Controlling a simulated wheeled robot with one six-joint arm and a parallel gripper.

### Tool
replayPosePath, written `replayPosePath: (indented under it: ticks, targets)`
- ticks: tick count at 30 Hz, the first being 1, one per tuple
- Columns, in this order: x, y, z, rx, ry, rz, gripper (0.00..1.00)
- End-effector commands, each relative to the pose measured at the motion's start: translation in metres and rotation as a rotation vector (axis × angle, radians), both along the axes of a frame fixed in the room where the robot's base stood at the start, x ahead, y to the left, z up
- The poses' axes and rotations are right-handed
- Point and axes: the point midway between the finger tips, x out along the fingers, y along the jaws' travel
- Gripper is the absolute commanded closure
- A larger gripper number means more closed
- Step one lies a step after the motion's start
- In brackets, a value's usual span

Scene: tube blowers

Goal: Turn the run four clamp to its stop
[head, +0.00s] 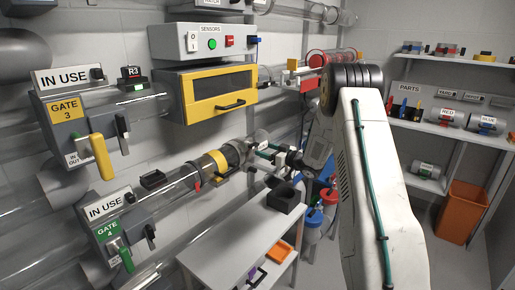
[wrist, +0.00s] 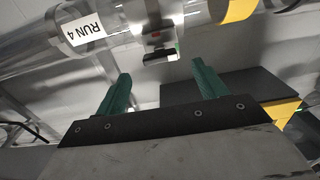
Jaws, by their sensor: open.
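The run four tube carries a "RUN 4" label (wrist: 87,29) in the wrist view. To the label's right, a metal band on the tube has a small dark block (wrist: 160,53) with red and green marks beneath it; this looks like the clamp. My gripper (wrist: 160,78) has two green fingers, open and empty, pointing up toward that block. The block shows between and just beyond the fingertips, apparently untouched. In the head view my gripper (head: 264,150) is beside the collar at the right end of the lower tube; which part there is the clamp cannot be told.
The yellow-framed cabinet (head: 216,94) hangs above. A grey bench (head: 235,245) with a black open box (head: 284,198) stands below. Gate 4 (head: 110,229) is at lower left. An orange bin (head: 462,211) stands right.

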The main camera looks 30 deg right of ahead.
Motion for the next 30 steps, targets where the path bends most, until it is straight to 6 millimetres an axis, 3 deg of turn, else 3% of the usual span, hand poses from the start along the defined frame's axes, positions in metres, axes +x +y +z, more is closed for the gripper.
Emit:
replayPosePath:
  ticks: [9, 20, 21, 26, 30]
  targets:
    - [0.044, 0.017, 0.000, -0.002, 0.000, 0.001, 0.29]
    - [0.052, 0.019, 0.001, 0.000, 0.001, -0.002, 0.29]
    - [0.052, 0.019, 0.001, -0.001, 0.001, -0.002, 0.32]
    - [0.052, 0.019, 0.001, -0.001, 0.001, -0.002, 0.74]
    - [0.052, 0.019, 0.001, -0.002, 0.000, -0.002, 0.74]
